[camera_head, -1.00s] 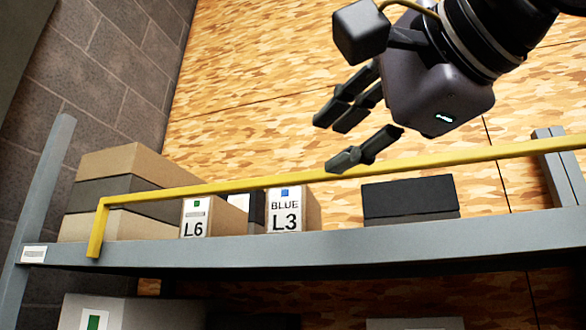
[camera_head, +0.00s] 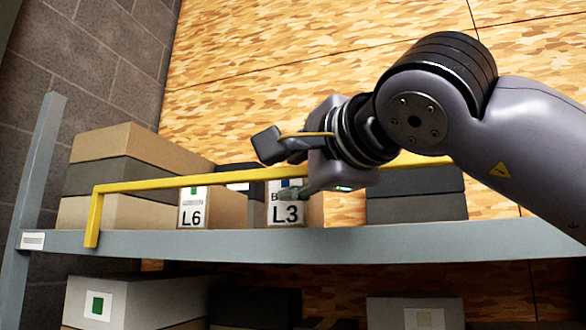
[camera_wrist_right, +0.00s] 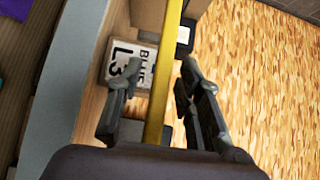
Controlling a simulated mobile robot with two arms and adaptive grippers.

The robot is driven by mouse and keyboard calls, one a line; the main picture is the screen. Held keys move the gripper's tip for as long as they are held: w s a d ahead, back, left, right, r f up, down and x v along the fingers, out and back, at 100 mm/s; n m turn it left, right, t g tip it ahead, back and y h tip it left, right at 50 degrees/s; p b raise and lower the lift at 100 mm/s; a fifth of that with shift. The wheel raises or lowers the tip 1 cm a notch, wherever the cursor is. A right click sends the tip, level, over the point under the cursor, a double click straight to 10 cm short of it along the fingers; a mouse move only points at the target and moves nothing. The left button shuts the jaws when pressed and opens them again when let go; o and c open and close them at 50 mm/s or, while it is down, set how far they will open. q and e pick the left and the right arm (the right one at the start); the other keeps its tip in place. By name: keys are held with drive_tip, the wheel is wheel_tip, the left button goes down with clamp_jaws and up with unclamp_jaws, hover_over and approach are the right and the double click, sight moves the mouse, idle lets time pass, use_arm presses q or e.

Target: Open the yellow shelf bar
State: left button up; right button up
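The yellow shelf bar (camera_head: 150,184) runs across the front of the shelf above its edge, with its bent left end coming down at the shelf's left. My right gripper (camera_head: 284,172) is at the bar near the L3 box and hides part of it. In the right wrist view the bar (camera_wrist_right: 166,75) passes between the two fingers of my right gripper (camera_wrist_right: 158,88). The fingers are apart, with a gap visible on both sides of the bar. My left gripper is not in view.
Behind the bar stand the L6 box (camera_head: 192,214), the L3 box (camera_head: 285,214), stacked cartons (camera_head: 125,145) and a dark box (camera_head: 415,207) on the grey shelf (camera_head: 330,245). A grey upright (camera_head: 38,165) stands at the left. More boxes sit below.

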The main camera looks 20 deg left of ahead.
drive_tip(key=shift+c, duration=0.5)
clamp_jaws()
